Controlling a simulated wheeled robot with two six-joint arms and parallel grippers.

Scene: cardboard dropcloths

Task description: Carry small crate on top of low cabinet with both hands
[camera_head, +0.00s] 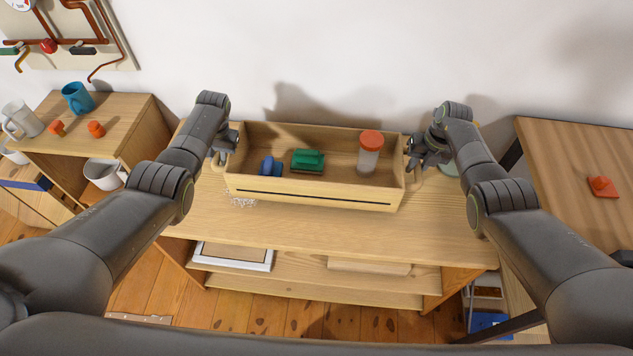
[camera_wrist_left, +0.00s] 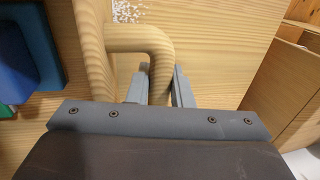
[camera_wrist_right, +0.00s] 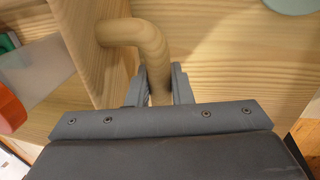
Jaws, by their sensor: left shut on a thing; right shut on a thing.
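The small crate (camera_head: 310,192) is a long, light wooden box over the top of the low cabinet (camera_head: 300,232). I cannot tell for sure whether its bottom touches the top. It holds a blue object (camera_head: 270,166), a green brush-like block (camera_head: 307,161) and a clear jar with an orange lid (camera_head: 370,142). My left gripper (camera_head: 222,158) is shut on the crate's left handle, whose curved wooden bar (camera_wrist_left: 145,40) shows in the left wrist view. My right gripper (camera_head: 417,160) is shut on the right handle, which shows in the right wrist view (camera_wrist_right: 140,38).
A small white granular patch (camera_head: 243,202) lies by the crate's front left corner. A pale green round thing (camera_head: 449,168) is behind my right arm. A shelf with mugs (camera_head: 78,98) stands left; a brown table (camera_head: 575,160) stands right. The cabinet top's front is clear.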

